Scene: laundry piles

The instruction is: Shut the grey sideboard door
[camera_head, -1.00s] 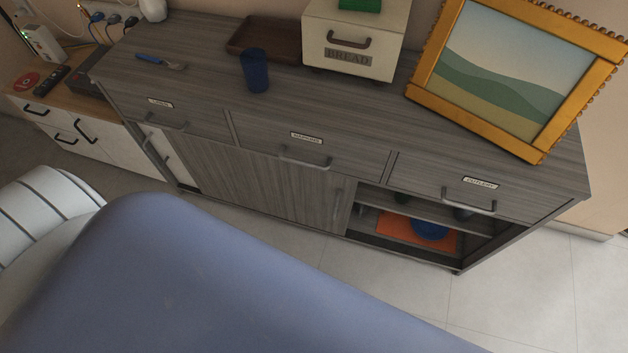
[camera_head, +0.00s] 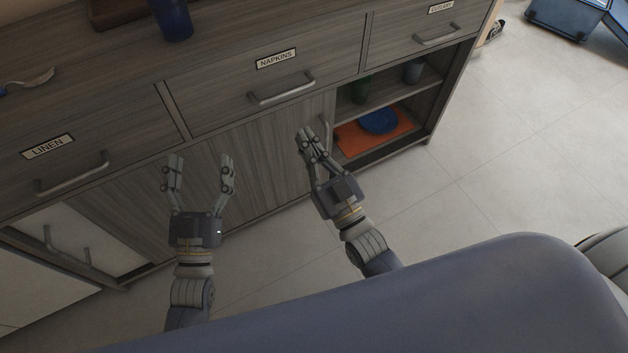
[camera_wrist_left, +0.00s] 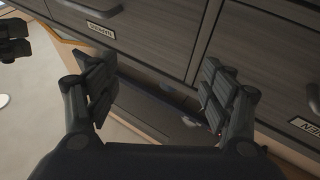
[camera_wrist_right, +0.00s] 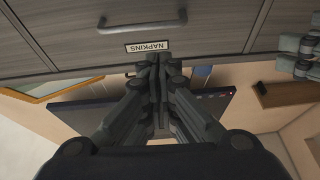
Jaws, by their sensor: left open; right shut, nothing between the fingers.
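The grey sideboard (camera_head: 130,75) fills the head view. Its grey wood-grain door (camera_head: 255,165) stands under the NAPKINS drawer, with an upright handle (camera_head: 323,130) near its right edge. The compartment right of the door is open. My right gripper (camera_head: 306,138) is shut and empty, its fingertips just left of that handle in the picture; whether they touch the door I cannot tell. My left gripper (camera_head: 199,163) is open and empty in front of the door's left part. In the left wrist view its fingers (camera_wrist_left: 165,90) are apart; in the right wrist view the fingers (camera_wrist_right: 158,75) are together.
The open compartment holds an orange item (camera_head: 360,137), a blue dish (camera_head: 379,120) and cups (camera_head: 412,71). Drawer handles (camera_head: 281,90) stick out above the door. A white panel with a handle (camera_head: 75,252) is at the left. A blue cup (camera_head: 172,18) stands on top.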

